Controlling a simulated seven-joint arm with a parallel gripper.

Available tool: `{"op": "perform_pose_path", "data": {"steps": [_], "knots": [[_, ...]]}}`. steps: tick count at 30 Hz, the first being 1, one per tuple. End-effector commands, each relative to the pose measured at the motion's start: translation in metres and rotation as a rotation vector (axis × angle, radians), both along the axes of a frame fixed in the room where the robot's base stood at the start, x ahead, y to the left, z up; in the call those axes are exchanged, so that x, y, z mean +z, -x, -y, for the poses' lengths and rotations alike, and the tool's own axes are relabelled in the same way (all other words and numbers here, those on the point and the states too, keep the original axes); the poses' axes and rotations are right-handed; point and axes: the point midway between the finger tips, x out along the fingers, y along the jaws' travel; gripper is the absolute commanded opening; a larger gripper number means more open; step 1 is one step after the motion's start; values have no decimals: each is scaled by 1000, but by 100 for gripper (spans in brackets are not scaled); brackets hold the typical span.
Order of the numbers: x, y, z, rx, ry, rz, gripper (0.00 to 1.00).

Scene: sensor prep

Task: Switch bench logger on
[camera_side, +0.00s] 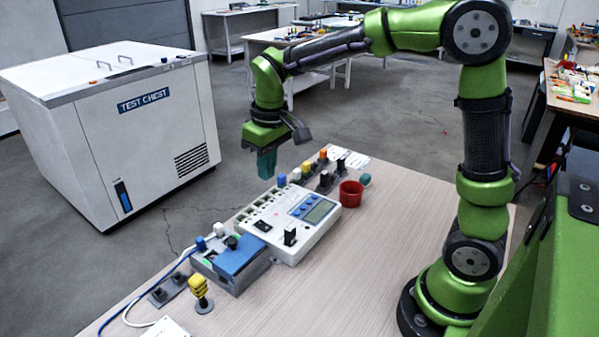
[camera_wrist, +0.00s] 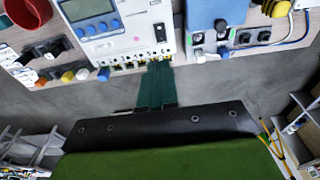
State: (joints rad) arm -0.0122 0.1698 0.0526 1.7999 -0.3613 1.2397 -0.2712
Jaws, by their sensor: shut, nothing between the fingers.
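The bench logger (camera_side: 300,222) is a white box on the table with a grey-green display (camera_side: 320,210), blue buttons and a row of ports along one edge. It also shows at the top of the wrist view (camera_wrist: 132,42). A black switch (camera_side: 290,236) stands on its top face, and it shows in the wrist view (camera_wrist: 160,32); its setting is too small to tell. The display looks blank. My gripper (camera_side: 266,176) is shut and empty, with green fingers pointing down, above the logger's port edge and apart from the switch. Its fingers show in the wrist view (camera_wrist: 158,66).
A grey box with a blue top (camera_side: 240,256) stands beside the logger, with cables and a yellow button post (camera_side: 199,288) near it. A red cup (camera_side: 350,193) and several coloured connectors (camera_side: 308,171) are at the logger's other side. The table's right part is clear.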

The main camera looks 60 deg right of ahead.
Motion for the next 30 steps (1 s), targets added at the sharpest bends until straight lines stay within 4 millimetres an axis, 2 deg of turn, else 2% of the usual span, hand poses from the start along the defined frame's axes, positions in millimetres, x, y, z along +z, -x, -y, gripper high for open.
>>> {"op": "perform_pose_path", "data": {"steps": [5,11,20,25,30], "knots": [[0,-1,0,0,0,0,0],[0,-16,-1,0,1,3,0],[-4,-15,-1,0,0,1,0],[-25,-17,-1,1,1,-2,0],[-61,-21,-1,1,1,-3,0]]}}
